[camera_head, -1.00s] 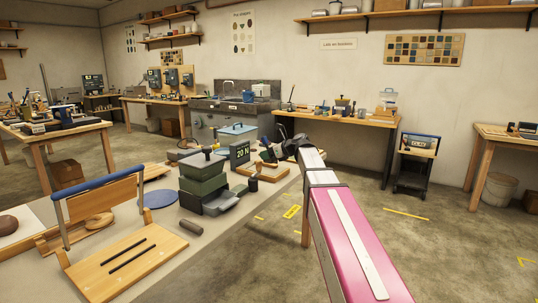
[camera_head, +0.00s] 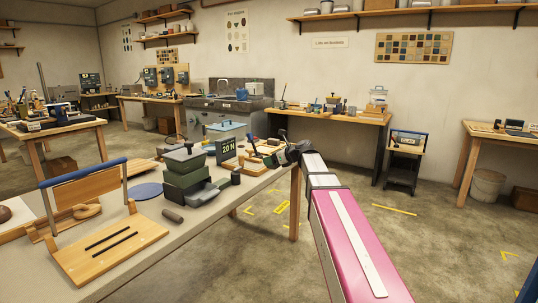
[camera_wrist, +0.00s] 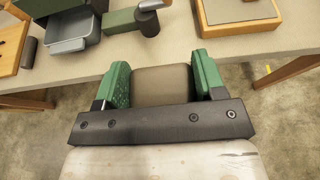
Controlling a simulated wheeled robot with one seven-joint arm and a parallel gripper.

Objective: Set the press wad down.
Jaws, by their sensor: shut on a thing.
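My gripper (camera_wrist: 162,86) has green fingers shut on the press wad (camera_wrist: 162,87), a brown-tan block with a plain, rounded-edged face, in the wrist view. It is held near the front edge of the worktable (camera_wrist: 200,48), with grey floor showing around the fingers. In the head view my gripper (camera_head: 285,156) is a dark shape beside the table's right end, and I cannot make out the wad there.
A green-grey press with an open drawer (camera_wrist: 72,32) stands on the table, with a dark cylinder (camera_wrist: 148,22) beside it. A wood-edged tray (camera_wrist: 238,10) lies right of it. A dark roll (camera_head: 173,215) and a slotted wooden board (camera_head: 105,250) lie nearer.

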